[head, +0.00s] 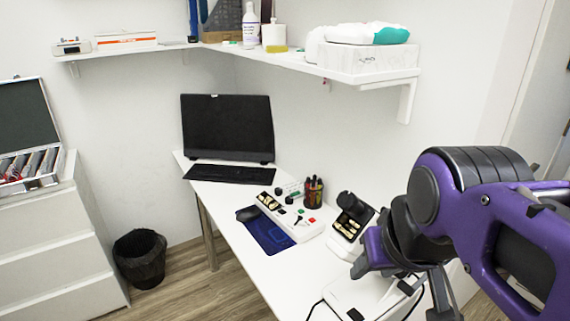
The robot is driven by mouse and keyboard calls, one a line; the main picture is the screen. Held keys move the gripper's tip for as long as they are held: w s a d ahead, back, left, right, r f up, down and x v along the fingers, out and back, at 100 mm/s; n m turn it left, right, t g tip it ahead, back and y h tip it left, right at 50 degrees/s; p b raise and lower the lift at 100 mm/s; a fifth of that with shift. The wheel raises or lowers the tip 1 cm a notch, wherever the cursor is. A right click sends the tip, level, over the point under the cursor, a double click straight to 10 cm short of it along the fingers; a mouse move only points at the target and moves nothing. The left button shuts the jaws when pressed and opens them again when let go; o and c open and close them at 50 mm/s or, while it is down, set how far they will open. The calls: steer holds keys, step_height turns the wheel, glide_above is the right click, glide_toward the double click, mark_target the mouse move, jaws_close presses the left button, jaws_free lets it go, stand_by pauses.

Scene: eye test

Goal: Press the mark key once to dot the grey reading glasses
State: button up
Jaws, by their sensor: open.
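My gripper (424,300) hangs from the purple arm at the lower right, with its dark fingers apart and empty. It is over the near part of the white desk (257,285), in front of a small white device with a black upright head (351,207). A white control panel (307,231) with green and red keys and black knobs lies on the desk to the left of that device. I cannot tell which key is the mark key. I cannot make out the grey reading glasses. My arm hides part of the desk's right side.
A white flat unit (362,298) with cables lies beneath my gripper. A blue mat (268,236) with a dark mouse, a pen cup (313,192), a keyboard (230,174) and a monitor (228,127) stand farther back. A wall shelf (290,62) runs above.

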jaws_close()
stand_by(1.5)
